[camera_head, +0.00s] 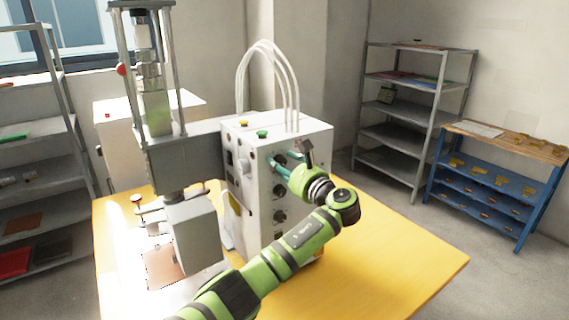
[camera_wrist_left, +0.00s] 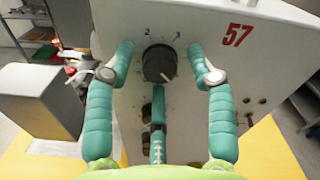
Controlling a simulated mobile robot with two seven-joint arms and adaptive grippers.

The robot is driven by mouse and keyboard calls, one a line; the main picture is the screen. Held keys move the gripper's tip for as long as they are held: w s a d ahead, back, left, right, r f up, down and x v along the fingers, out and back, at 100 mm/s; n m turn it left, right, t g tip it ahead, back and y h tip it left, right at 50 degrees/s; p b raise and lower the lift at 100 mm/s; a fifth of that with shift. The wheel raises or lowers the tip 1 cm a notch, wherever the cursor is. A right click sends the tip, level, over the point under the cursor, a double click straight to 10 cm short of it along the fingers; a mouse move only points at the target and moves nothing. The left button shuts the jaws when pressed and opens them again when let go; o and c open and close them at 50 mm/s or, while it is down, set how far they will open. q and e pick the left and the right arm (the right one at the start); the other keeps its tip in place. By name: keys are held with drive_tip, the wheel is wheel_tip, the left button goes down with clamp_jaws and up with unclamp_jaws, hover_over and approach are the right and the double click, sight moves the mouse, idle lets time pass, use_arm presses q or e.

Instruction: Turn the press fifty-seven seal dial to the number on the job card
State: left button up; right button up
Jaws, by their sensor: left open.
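The press control box (camera_head: 300,145) is a white cabinet on the yellow table, with red 57 (camera_wrist_left: 236,34) on its face in the left wrist view. A dark round dial (camera_wrist_left: 158,63) sits there with the numerals 2 and 3 showing above it. A pale mark shows on its lower right; other numerals are hidden or too small to read. My left gripper (camera_wrist_left: 161,52) is open, with teal fingers on either side of the dial, and I see no clear contact. In the head view my left gripper (camera_head: 274,168) is at the box's upper front. I cannot identify a job card.
The press column (camera_head: 155,80) and its grey head (camera_head: 197,235) stand left of the box. More dark knobs (camera_head: 280,216) sit below on the same face. The yellow table (camera_head: 400,265) is clear at right. A blue workbench (camera_head: 480,190) and grey shelves (camera_head: 400,135) stand behind.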

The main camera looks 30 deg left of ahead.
use_arm(q)
drive_tip(key=shift+d, duration=0.1)
clamp_jaws()
use_arm(e)
drive_tip(key=shift+w+a, duration=0.2)
drive_tip(key=shift+w, duration=0.1)
drive_tip(key=shift+d+f, duration=0.15)
use_arm(q)
drive_tip(key=shift+f+n+b, duration=0.1)
drive_tip(key=shift+n+b, duration=0.7)
drive_tip(key=shift+b, duration=0.1)
drive_tip(key=n+b, duration=0.8)
drive_tip(key=shift+n+b, duration=0.3)
drive_tip(key=shift+b, duration=0.05)
drive_tip(key=shift+r+n, duration=0.2)
drive_tip(key=shift+n, duration=0.1)
use_arm(e)
wheel_tip(320, 180, down, 10)
drive_tip(key=shift+f, duration=0.25)
